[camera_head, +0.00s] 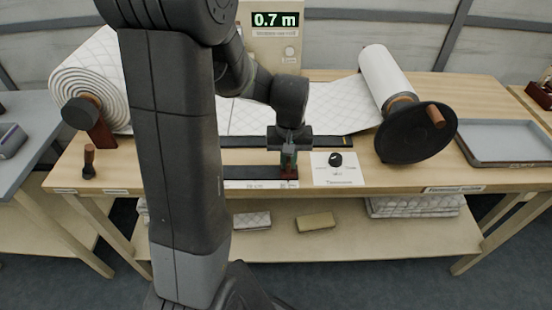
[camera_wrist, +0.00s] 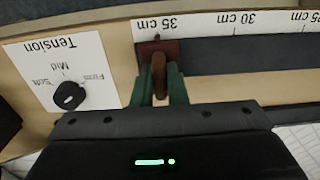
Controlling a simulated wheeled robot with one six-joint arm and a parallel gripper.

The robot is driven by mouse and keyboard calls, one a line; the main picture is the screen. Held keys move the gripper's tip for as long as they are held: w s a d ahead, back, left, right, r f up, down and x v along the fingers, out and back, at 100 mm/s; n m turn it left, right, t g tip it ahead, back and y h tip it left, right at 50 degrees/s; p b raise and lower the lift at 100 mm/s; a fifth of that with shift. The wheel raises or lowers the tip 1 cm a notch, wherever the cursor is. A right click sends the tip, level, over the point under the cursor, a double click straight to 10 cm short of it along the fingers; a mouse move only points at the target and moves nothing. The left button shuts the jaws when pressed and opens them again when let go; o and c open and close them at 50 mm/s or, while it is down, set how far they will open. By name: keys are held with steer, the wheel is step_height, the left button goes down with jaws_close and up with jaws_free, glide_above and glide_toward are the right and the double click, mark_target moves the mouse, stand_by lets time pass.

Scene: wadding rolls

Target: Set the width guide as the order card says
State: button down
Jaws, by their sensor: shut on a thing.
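The width guide is a dark red slider (camera_wrist: 144,50) with an upright brown peg (camera_wrist: 159,68), at the 35 cm end of a white scale (camera_wrist: 220,23) that reads upside down in the wrist view. A tick near the 35 cm label lies just by the slider's edge. My gripper (camera_wrist: 160,88) has green fingers on both sides of the peg and is shut on it. In the head view my gripper (camera_head: 289,152) is at the front of the table, over the red slider (camera_head: 290,172). I cannot make out an order card.
A display (camera_head: 275,19) reads 0.7 m. A quilted roll (camera_head: 88,75) is at left, a take-up roll (camera_head: 384,72) with a black crank disc (camera_head: 415,133) at right. A grey tray (camera_head: 505,142) stands far right.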

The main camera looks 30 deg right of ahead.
mark_target(290, 159)
steer(key=shift+d+r, duration=0.1)
steer(key=shift+d, duration=0.05)
steer(key=c, duration=1.4)
jaws_free()
steer(key=shift+s+d, duration=0.15)
steer(key=shift+c, duration=0.2)
step_height(290, 159, up, 14)
steer(key=shift+f, duration=0.2)
step_height(290, 159, down, 14)
steer(key=shift+r, duration=0.15)
steer(key=shift+w+a, duration=0.2)
steer(key=shift+a, duration=0.05)
steer(key=shift+a, duration=0.1)
